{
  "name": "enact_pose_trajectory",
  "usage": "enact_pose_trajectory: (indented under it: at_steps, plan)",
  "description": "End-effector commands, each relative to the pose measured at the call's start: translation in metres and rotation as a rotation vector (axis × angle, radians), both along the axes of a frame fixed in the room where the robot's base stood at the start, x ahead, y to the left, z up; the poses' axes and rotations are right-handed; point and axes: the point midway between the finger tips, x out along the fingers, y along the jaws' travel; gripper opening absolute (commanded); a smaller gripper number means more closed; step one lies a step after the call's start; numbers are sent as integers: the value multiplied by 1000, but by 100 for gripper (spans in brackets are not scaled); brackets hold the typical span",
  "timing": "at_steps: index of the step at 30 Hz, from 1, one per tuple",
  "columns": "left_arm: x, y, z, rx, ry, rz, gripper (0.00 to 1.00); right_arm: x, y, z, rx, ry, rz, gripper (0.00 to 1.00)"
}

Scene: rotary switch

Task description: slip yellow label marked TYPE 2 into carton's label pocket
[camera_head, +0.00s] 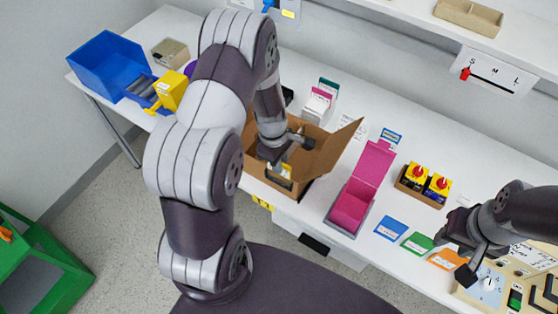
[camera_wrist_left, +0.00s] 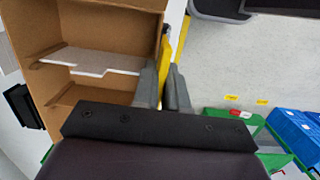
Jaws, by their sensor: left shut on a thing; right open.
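The open brown carton (camera_head: 325,150) stands on the white table under my left arm, and its inside fills the left of the wrist view (camera_wrist_left: 110,55). My left gripper (camera_head: 283,160) is at the carton's front side, shut on a thin yellow label (camera_wrist_left: 164,58), which appears edge-on in the wrist view along the outside of the carton wall. The fingers (camera_wrist_left: 164,88) hold its lower end there. The label's print cannot be read. The label pocket is not clear; I cannot tell whether the label is in it. My right gripper (camera_head: 466,266) is open above the front right of the table.
An open pink box (camera_head: 350,205) stands right of the carton. Blue (camera_head: 391,229), green (camera_head: 417,243) and orange (camera_head: 446,259) cards lie along the front edge. A small carton (camera_head: 422,187) holds yellow items with red knobs. A blue bin (camera_head: 107,66) is at the far left.

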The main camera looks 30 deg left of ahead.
Motion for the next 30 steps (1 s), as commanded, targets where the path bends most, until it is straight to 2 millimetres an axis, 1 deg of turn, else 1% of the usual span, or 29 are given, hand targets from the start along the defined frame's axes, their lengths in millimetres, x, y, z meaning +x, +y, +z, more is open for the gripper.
enact_pose_trajectory:
  at_steps: [7, 12, 25, 30]
  plan:
    - [0, 0, 0, 0, 0, 0, 0, 0, 0, 0, 0, 0, 0, 43]
    - [0, 0, 2, 0, 0, 0, 0, 0, 0, 4, 0, 0, 0, 43]
    - [0, 0, 0, 0, 0, 0, 0, 0, 0, 4, 0, 0, 0, 43]
    - [0, 0, 1, 0, 1, 1, 0, 0, 0, 8, 0, 0, 0, 43]
